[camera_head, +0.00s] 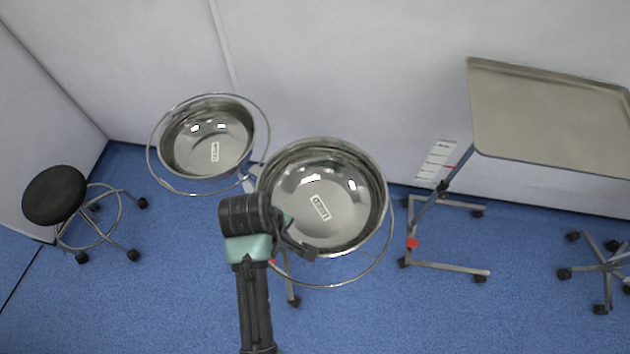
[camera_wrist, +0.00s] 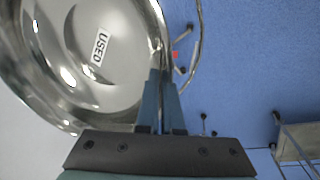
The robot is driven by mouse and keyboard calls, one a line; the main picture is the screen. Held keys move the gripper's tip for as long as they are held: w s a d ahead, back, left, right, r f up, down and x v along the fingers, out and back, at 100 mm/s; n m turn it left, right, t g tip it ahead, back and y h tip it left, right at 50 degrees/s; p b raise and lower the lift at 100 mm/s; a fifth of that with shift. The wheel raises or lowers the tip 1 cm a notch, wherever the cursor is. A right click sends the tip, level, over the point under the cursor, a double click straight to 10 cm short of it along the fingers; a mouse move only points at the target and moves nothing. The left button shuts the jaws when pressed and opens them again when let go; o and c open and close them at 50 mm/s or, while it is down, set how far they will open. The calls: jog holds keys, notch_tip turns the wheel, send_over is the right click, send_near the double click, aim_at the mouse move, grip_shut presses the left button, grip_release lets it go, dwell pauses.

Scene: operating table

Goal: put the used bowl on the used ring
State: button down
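The used bowl (camera_head: 345,222) is a shiny steel basin with a white label, which reads USED in the wrist view (camera_wrist: 122,72). My gripper (camera_head: 309,252) is at its near rim, and in the wrist view the two fingers (camera_wrist: 162,78) are close together with the rim between them. The used ring (camera_head: 352,283) is a thin metal hoop on a wheeled stand. Its near arc shows below the bowl in the head view, and the bowl hides the rest. The bowl overlaps the ring, shifted towards the wall; whether it touches the ring I cannot tell.
A second steel bowl (camera_head: 190,155) with an unreadable label is at another hoop (camera_head: 152,165) on the left. A black stool (camera_head: 54,195) stands far left. The wall is behind.

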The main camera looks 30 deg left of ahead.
jog(key=s+x, duration=0.2)
jog(key=x, duration=0.7)
jog(key=shift+a+f, duration=0.2)
jog(key=shift+f, duration=0.4)
jog(key=shift+w, duration=0.1)
jog(key=shift+f, duration=0.2)
jog(key=c, duration=1.1)
grip_release()
jog(key=shift+r, duration=0.15)
jog(key=v, duration=1.2)
jog(key=shift+p, duration=0.4)
jog(key=shift+r, duration=0.1)
